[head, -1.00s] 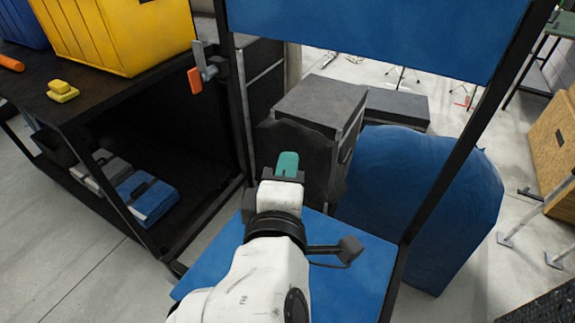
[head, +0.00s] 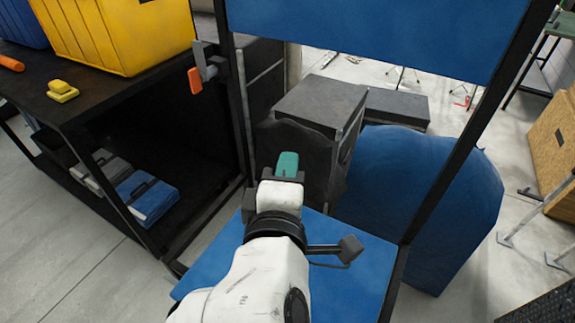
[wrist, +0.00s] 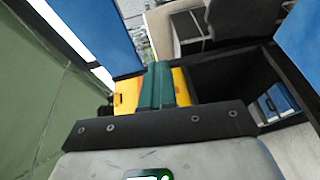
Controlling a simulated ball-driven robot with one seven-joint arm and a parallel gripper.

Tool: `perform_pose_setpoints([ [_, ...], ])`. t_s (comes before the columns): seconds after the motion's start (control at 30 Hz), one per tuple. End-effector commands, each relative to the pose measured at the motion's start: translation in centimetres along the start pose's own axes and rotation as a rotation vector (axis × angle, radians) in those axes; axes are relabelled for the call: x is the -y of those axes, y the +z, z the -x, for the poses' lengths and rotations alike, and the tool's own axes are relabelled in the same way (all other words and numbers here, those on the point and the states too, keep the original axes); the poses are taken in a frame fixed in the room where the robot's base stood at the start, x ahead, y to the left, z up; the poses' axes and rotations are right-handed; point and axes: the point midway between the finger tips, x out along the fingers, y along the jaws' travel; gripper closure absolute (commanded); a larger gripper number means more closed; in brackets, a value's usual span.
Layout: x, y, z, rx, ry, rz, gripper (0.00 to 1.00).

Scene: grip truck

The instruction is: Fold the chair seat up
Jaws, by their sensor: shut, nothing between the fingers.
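The chair has a blue backrest (head: 375,32) held between dark frame posts, and a flat blue seat (head: 350,262) below it, lying roughly level. My gripper (head: 288,160), with green fingers, is shut and empty. In the head view my arm reaches over the seat, and the gripper shows over its far edge, in the gap under the backrest. My arm covers part of the seat. In the wrist view the green fingers (wrist: 157,86) are together, with a blue panel beside them at upper left; I cannot tell whether they touch the chair.
A dark shelf cart (head: 110,100) stands on the left, with a yellow crate (head: 120,35) and a small yellow object (head: 62,91) on top. Grey boxes (head: 320,102) and a blue covered bundle (head: 430,200) stand behind the chair.

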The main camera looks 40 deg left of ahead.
Motion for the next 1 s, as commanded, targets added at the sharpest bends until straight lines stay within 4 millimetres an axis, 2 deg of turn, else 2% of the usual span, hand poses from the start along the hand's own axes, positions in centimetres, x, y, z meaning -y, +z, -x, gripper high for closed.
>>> perform_pose_setpoints([
  [0.23,0.0,0.0,0.0,0.000,0.000,0.000,0.99],
  [0.5,0.0,0.0,0.0,0.000,0.000,0.000,0.75],
  [0.77,0.0,0.0,0.2,0.000,0.000,0.000,0.75],
  [0.87,0.1,-0.1,1.1,-0.002,0.001,0.000,0.75],
  [1.0,0.1,0.0,3.4,-0.002,0.001,0.000,0.75],
])
